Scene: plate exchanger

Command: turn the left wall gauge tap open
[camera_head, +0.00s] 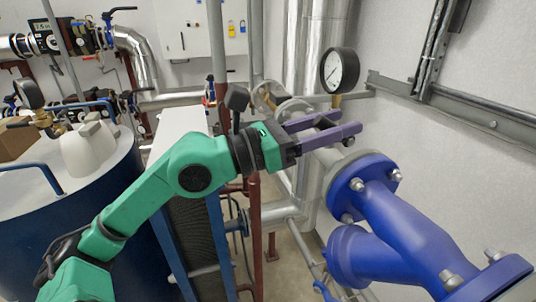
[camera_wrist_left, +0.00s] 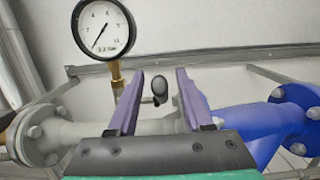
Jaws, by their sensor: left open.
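A round wall gauge (camera_head: 340,71) with a white dial and black rim stands in front of the right wall. It also shows at the top left of the left wrist view (camera_wrist_left: 105,28), on a brass stem (camera_wrist_left: 116,76). A small dark tap handle (camera_wrist_left: 159,88) shows between my fingers in the left wrist view, apart from both. My left gripper (camera_head: 345,128), with purple fingers, is open below the gauge; it also shows in the left wrist view (camera_wrist_left: 160,75). The fingers partly hide the tap in the head view. My right gripper is out of view.
A large blue flanged pipe (camera_head: 400,225) lies to the right of and below my left gripper. A grey wall rail (camera_head: 450,100) runs along the right wall. A blue tank (camera_head: 75,195) with another gauge (camera_head: 28,94) stands at the left.

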